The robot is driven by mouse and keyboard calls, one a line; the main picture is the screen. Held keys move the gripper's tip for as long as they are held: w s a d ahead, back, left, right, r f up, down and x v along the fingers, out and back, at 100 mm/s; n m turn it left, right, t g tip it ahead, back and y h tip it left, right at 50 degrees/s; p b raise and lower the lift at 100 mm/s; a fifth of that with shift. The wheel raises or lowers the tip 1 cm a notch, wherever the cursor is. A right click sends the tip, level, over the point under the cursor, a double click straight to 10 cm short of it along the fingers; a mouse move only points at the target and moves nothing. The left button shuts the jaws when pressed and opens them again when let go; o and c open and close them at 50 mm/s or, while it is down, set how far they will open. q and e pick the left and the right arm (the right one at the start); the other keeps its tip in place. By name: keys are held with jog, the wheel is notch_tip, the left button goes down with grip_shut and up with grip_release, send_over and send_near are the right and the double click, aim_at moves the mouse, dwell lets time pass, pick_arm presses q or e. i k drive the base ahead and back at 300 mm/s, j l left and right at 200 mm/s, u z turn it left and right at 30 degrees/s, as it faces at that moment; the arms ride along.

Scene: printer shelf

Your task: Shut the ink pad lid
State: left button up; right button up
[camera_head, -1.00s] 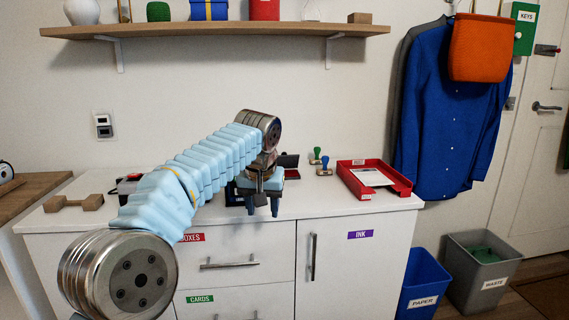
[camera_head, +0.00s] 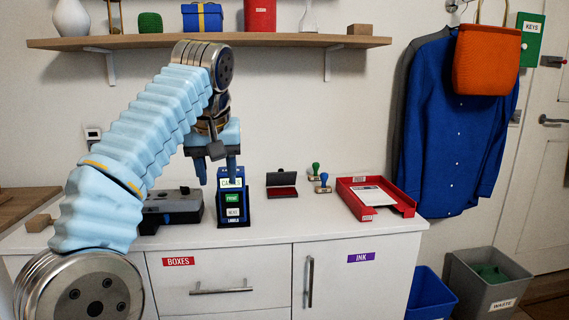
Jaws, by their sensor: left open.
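The ink pad (camera_head: 282,191) lies on the white cabinet top, right of the blue label holder. Its dark lid (camera_head: 281,178) stands up at the back, and the red pad shows in front, so it is open. My left gripper (camera_head: 215,178) is open and empty, fingers pointing down. It is left of the ink pad and higher, by the top of the blue label holder (camera_head: 233,200); I cannot tell whether it touches the holder. My right gripper is not in view.
Two stamps, green-handled (camera_head: 316,169) and blue-handled (camera_head: 323,183), stand right of the ink pad. A red tray (camera_head: 402,203) with paper is farther right. A dark device (camera_head: 172,209) stands left of the label holder. A wooden shelf (camera_head: 290,42) is above.

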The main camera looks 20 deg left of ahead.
aim_at(280, 178)
jog(key=i, duration=1.3)
